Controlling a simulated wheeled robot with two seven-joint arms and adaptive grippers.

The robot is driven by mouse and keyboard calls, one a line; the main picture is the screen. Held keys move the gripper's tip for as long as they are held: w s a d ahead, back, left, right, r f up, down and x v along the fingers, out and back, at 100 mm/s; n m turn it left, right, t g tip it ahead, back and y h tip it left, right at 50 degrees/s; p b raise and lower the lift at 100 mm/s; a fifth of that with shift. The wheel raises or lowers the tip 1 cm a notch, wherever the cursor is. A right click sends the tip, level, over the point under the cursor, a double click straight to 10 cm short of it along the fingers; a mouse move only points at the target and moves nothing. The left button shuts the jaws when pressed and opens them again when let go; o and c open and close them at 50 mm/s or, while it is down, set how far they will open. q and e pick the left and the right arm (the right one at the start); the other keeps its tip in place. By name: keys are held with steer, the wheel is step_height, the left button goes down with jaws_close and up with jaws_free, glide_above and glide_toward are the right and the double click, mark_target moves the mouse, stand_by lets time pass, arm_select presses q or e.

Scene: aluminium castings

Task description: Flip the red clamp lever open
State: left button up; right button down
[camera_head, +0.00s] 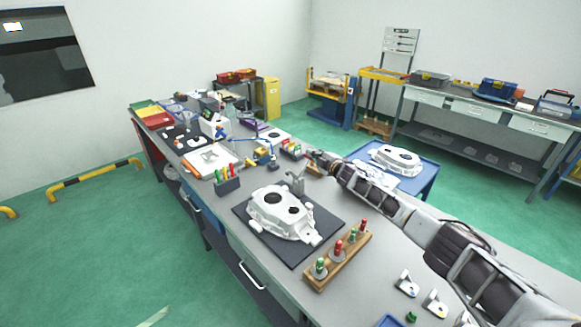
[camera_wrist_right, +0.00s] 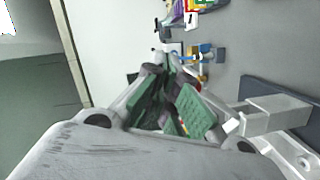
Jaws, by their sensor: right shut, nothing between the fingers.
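My right gripper (camera_head: 313,159) reaches in from the right, over the bench beyond the white casting. Its green-padded fingers also show in the right wrist view (camera_wrist_right: 172,88); they are shut and hold nothing. I cannot make out the red clamp lever for certain. A small red-orange part (camera_wrist_right: 199,86) shows just past the fingertips in the right wrist view, partly hidden by them. A yellow and blue device (camera_head: 263,156) stands left of the gripper; it seems to show in the wrist view too (camera_wrist_right: 206,53). My left gripper is not in view.
The white casting (camera_head: 280,214) lies on a dark mat (camera_head: 313,248), with a grey upright block (camera_head: 296,182) beside it. A wooden rack (camera_head: 325,277) with red and green-topped pieces stands in front. A blue cart (camera_head: 428,177) stands behind my arm.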

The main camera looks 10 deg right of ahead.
steer(key=shift+w+d+f+m+b, duration=0.15)
steer(key=shift+w+d+f+b, duration=0.25)
steer(key=shift+d+f+b, duration=0.25)
steer(key=shift+w+d+f+m+b, duration=0.15)
steer(key=shift+w+d+f+b, duration=0.25)
steer(key=shift+d+f, duration=0.25)
steer(key=shift+r, duration=0.1)
steer(key=s+d+r+p, duration=0.4)
steer(key=s+d+r, duration=0.1)
steer(key=s, duration=0.3)
steer(key=shift+r, duration=0.55)
stand_by(1.5)
steer(key=shift+d, duration=0.1)
stand_by(0.3)
